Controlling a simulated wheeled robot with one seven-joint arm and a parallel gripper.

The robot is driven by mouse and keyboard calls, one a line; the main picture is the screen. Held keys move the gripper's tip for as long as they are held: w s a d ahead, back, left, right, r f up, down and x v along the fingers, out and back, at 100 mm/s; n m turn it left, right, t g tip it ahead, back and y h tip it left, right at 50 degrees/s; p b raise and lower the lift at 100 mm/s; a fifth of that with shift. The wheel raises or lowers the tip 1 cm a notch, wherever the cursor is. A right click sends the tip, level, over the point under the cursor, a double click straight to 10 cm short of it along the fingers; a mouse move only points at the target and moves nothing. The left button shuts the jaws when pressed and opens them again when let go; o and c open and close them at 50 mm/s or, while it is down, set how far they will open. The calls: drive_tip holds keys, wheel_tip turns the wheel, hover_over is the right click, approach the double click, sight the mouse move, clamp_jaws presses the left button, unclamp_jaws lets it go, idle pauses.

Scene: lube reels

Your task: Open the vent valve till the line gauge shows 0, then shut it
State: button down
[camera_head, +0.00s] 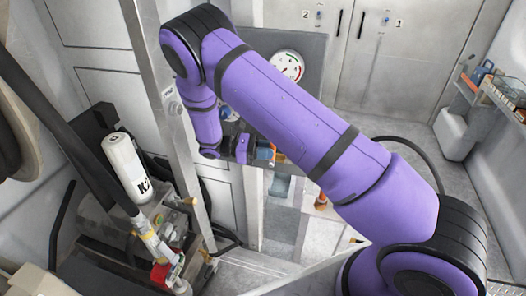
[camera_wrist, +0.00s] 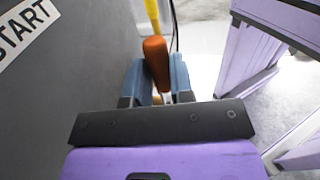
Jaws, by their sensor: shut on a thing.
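The line gauge (camera_head: 287,66) is a round white dial on a grey panel (camera_head: 314,50), partly covered by my purple arm. Its dial has red and green marks; I cannot read the needle's value. My gripper (camera_wrist: 158,82) has blue fingers on both sides of an orange handle (camera_wrist: 156,62), which looks like the vent valve's lever, and is shut on it. The handle stands nearly upright between the fingers in the wrist view. In the head view my gripper (camera_head: 262,153) is below the gauge, with most of the valve hidden behind my arm.
A grey post (camera_head: 170,100) stands left of my arm. A white cylinder (camera_head: 127,167) and machinery stand at lower left. In the wrist view a grey panel with a START label (camera_wrist: 25,32) is at left, and a yellow pipe (camera_wrist: 153,18) rises behind the handle. Cabinet doors (camera_head: 385,50) are behind.

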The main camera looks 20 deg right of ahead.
drive_tip(key=shift+w+a+h, duration=0.1)
drive_tip(key=shift+a+h, duration=0.05)
drive_tip(key=shift+h, duration=0.15)
idle(0.4)
drive_tip(key=c, duration=1)
unclamp_jaws()
drive_tip(key=v, duration=0.7)
drive_tip(key=shift+w+a, duration=0.2)
drive_tip(key=shift+f, duration=0.15)
